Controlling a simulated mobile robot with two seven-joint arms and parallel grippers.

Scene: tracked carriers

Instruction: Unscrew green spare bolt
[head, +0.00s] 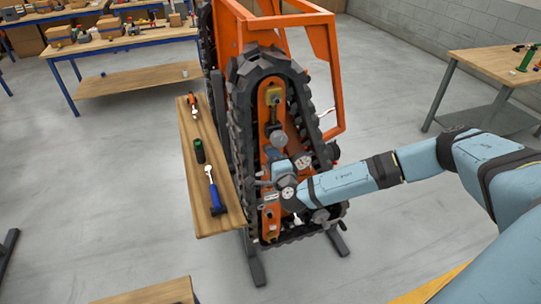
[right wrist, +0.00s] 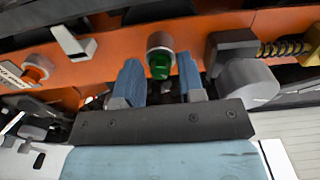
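The green bolt (right wrist: 159,66) sits in a grey round collar on the orange side plate (right wrist: 110,65) of the tracked carrier. My right gripper (right wrist: 160,75) faces it with its two blue fingers apart, one on each side of the bolt in the picture. I cannot tell whether either finger touches the bolt. In the head view my right gripper (head: 284,186) is at the middle of the carrier's orange track frame (head: 270,97), and it hides the bolt there. My left gripper is not in view.
A wooden shelf (head: 228,222) left of the track (head: 243,130) holds a dark green cylinder (head: 199,151), a blue-handled tool (head: 213,190) and an orange-handled tool (head: 192,103). In the right wrist view a grey cylinder and a yellow-black spring (right wrist: 285,47) are right of the bolt.

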